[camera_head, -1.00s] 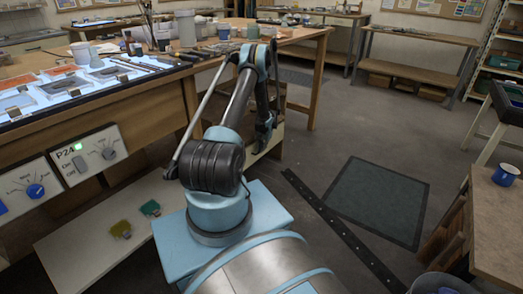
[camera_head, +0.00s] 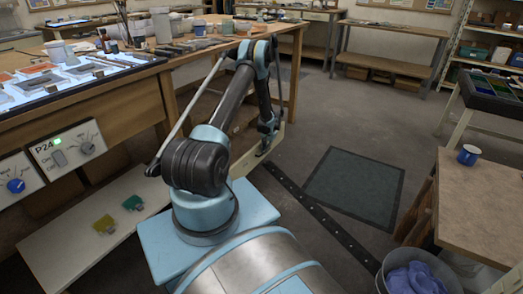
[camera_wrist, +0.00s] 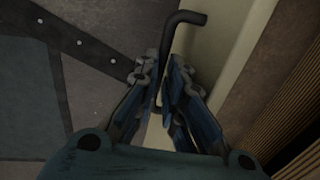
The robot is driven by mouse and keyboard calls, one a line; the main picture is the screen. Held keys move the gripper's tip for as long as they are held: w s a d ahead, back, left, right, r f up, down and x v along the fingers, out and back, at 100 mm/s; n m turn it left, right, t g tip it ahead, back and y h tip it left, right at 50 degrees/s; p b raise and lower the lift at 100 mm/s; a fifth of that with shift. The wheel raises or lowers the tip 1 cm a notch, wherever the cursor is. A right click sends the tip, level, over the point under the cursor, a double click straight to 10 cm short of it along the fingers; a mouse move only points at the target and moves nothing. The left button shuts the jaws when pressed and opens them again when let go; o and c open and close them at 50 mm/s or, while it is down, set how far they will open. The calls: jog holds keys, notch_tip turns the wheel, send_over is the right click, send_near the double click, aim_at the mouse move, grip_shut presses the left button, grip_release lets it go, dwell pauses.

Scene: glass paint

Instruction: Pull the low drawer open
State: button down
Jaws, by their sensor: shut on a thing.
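The low drawer's cream front (camera_head: 240,166) stands out from beneath the workbench in the head view. In the wrist view the pale front (camera_wrist: 222,48) runs along the right of the fingers. Its dark bar handle (camera_wrist: 186,19) has a bent end and passes down between the fingers. My gripper (camera_wrist: 167,88) is shut on this handle. In the head view my gripper (camera_head: 267,143) is at the outer face of the drawer front, low near the floor. The drawer's inside is mostly hidden behind my arm.
The workbench (camera_head: 140,82) with tools and a light panel stands at left. A low pale shelf (camera_head: 75,232) holds yellow and green pieces. A dark floor mat (camera_head: 355,188) and a dark floor strip (camera_head: 322,220) lie to the right. A bucket (camera_head: 379,278) holds blue cloth.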

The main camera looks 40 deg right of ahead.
jog(key=shift+s+a, duration=0.15)
jog(key=c, duration=2)
grip_release()
jog(key=shift+o, duration=0.2)
jog(key=shift+r, duration=0.1)
notch_tip(320, 180, up, 12)
jog(key=s+d, duration=0.1)
jog(key=s, duration=0.1)
jog(key=shift+f, duration=0.25)
